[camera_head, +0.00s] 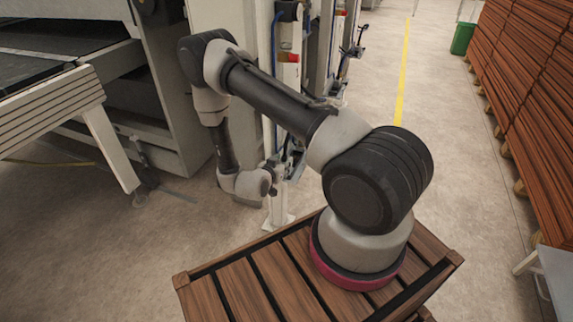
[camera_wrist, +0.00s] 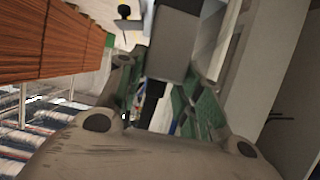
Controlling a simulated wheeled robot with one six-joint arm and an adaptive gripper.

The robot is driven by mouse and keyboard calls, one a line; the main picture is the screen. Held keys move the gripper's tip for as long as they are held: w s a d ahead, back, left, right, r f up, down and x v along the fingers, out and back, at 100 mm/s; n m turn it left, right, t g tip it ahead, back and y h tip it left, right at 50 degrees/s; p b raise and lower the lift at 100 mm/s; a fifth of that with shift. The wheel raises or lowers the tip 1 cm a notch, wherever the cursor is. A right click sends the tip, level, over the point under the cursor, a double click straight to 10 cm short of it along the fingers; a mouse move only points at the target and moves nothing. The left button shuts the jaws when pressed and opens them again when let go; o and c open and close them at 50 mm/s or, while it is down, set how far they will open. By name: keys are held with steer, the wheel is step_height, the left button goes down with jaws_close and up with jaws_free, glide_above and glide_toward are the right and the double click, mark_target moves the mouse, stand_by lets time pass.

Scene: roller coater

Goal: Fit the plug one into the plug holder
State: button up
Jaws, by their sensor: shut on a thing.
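In the wrist view my gripper (camera_wrist: 168,78) has its two fingers with green inner pads on either side of a grey block-shaped thing (camera_wrist: 172,48). This seems to be the held plug one, but its form is only partly visible. In the head view my gripper (camera_head: 287,164) is small and partly mixed with the machine parts beside a white post (camera_head: 277,207). The plug in it cannot be made out there. I cannot clearly identify the plug holder in either view.
A large machine with a slatted side (camera_head: 55,108) stands at the left. Light machine columns (camera_head: 223,17) rise behind my arm. Stacked reddish-brown boards (camera_head: 535,95) line the right, with a green bin (camera_head: 463,38) near them. The floor between (camera_head: 455,180) is clear.

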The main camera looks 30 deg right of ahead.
mark_target(287, 156)
steer(key=w+d, duration=0.2)
steer(key=d, duration=0.1)
steer(key=shift+w+d, duration=0.15)
steer(key=shift+w, duration=0.15)
steer(key=shift+d+f, duration=0.15)
steer(key=shift+f, duration=1.65)
jaws_close()
steer(key=o, duration=0.9)
jaws_free()
steer(key=shift+f, duration=0.1)
